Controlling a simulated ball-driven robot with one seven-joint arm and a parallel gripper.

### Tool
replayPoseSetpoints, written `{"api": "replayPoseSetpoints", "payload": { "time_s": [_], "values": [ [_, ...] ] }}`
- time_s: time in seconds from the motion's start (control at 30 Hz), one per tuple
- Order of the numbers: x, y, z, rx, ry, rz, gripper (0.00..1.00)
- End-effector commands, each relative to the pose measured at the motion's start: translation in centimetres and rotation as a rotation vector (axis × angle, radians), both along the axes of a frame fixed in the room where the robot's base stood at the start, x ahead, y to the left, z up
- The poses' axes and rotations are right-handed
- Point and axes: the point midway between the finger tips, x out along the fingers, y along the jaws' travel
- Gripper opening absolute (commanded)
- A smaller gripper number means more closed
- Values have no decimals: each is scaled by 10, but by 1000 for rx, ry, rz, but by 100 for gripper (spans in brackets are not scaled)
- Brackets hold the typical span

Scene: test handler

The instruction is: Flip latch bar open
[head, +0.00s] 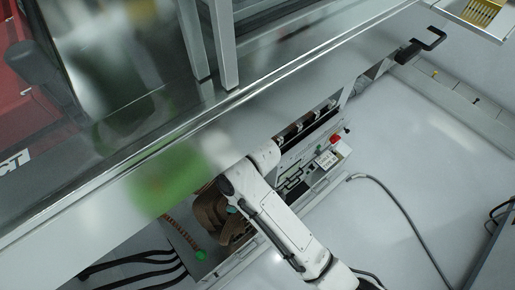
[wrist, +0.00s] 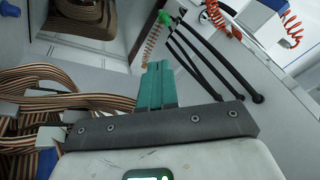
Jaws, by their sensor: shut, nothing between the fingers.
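My gripper (wrist: 156,84) shows in the wrist view as two teal fingers pressed together, with nothing between them. They point up the picture toward a grey panel, beside striped ribbon cables (wrist: 40,100). In the head view my white arm reaches up from the bottom into the open underside of the machine, and a small teal part of the gripper (head: 232,210) shows beside brown ribbon cables (head: 208,212). I cannot pick out a latch bar for certain in either view.
Black cables (wrist: 208,62) and a coiled orange hose (wrist: 290,30) lie beyond the fingers. A red button (head: 335,138) sits on the machine's lower panel. A metal edge (head: 190,125) runs above my arm. The white floor (head: 410,160) at right is mostly clear, with a grey cable.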

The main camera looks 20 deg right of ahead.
Motion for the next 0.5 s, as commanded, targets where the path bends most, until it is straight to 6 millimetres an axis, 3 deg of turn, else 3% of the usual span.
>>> {"api": "replayPoseSetpoints", "payload": {
  "time_s": [0.03,0.1,0.23,0.37,0.5],
  "values": [
    [19,20,-13,4,-19,124,0],
    [35,43,-20,6,-35,294,0],
    [63,70,-34,-15,-48,587,0],
    [92,74,-46,-63,-39,840,0],
    [129,56,-53,-130,-4,1061,0]
  ]
}}
